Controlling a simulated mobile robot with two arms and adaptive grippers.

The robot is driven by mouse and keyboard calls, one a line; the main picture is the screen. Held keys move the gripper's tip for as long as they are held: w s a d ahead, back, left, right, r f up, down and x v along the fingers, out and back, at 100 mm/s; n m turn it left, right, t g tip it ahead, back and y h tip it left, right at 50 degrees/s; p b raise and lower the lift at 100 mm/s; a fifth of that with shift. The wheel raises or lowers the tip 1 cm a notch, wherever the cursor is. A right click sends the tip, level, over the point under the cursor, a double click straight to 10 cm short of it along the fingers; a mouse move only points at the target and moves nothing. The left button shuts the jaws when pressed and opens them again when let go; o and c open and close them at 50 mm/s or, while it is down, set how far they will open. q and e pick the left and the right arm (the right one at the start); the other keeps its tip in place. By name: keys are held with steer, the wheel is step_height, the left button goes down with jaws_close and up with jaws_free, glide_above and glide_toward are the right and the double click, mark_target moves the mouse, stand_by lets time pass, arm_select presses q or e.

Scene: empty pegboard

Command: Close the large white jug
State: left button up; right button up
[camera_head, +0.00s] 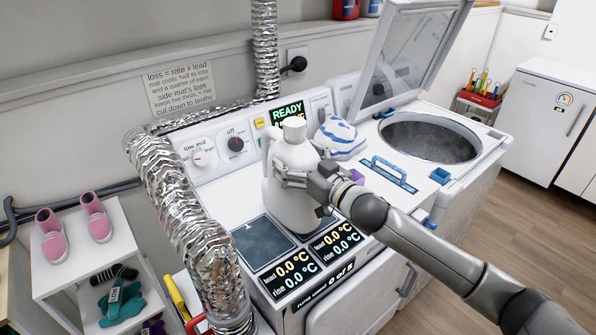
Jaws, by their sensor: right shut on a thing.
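The large white jug (285,208) stands upright on the white appliance top, at the middle of the view. A white cap (294,129) sits at the top of its neck; I cannot tell how tight it is. My right gripper (290,179) comes in from the right and is shut on the jug's body, at about mid-height. The gripper hides part of the jug's right side. My left gripper is not in view.
Two dark mats (263,242) with temperature displays lie at the front. A blue-and-white cloth (340,136) lies behind the gripper. An open-lidded washer (470,168) stands at right. A silver duct (185,215) runs close on the left. A pink shoe (95,218) stands on a shelf.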

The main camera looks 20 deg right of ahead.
steer(key=shift+r, duration=0.15)
steer(key=shift+w+d+f, duration=0.15)
steer(key=shift+w+f, duration=0.05)
steer(key=shift+f, duration=0.05)
step_height(320, 180, down, 3)
steer(key=shift+f+p, duration=0.1)
steer(key=shift+p, duration=0.45)
steer(key=shift+f, duration=0.15)
steer(key=o, duration=1.9)
steer(key=shift+f, duration=0.1)
